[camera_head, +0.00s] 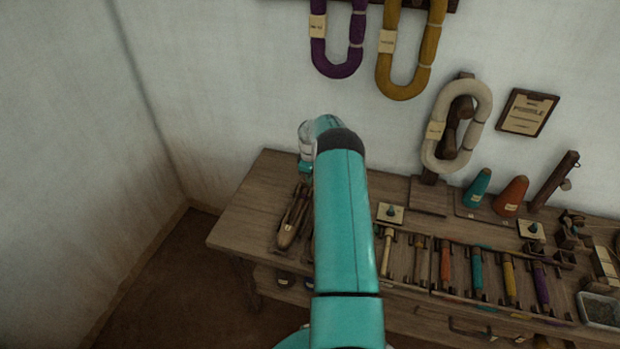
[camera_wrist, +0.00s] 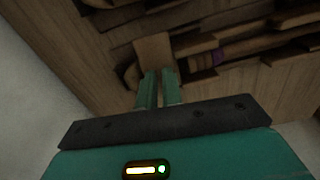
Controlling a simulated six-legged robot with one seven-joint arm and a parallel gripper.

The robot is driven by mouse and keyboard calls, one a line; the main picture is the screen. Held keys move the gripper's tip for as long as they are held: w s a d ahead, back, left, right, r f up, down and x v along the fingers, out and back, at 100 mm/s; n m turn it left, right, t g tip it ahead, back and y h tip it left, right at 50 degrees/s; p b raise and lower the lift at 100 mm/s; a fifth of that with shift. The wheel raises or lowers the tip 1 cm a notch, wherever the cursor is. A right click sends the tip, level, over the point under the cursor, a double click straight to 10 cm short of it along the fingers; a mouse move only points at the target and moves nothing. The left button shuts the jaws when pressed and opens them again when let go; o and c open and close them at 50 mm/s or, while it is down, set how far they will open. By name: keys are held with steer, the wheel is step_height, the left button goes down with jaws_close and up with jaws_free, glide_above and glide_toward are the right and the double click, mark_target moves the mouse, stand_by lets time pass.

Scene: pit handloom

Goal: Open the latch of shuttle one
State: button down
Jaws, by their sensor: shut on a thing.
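In the camera_head view a dark wooden shuttle (camera_head: 288,228) with a pale label lies at the left end of the bench. A second long piece beside it is mostly hidden by my arm. In the camera_wrist view my gripper (camera_wrist: 158,75) has its two teal fingers close together. The fingertips meet a small brown wooden piece (camera_wrist: 154,48), and they are shut on it. I cannot tell whether it is the latch. A dark wooden body with a purple part (camera_wrist: 208,60) lies just to its right.
The wooden bench (camera_head: 243,212) stands against the wall, its left end bare. Several coloured bobbins, such as a teal one (camera_head: 477,270), lie in a rack (camera_head: 452,284) at right. Teal (camera_head: 478,187) and orange (camera_head: 511,196) cones stand behind. Yarn hanks hang on the wall.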

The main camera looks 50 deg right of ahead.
steer(key=shift+n, duration=0.6)
steer(key=c, duration=1.8)
jaws_free()
step_height(320, 180, up, 14)
steer(key=shift+f, duration=0.1)
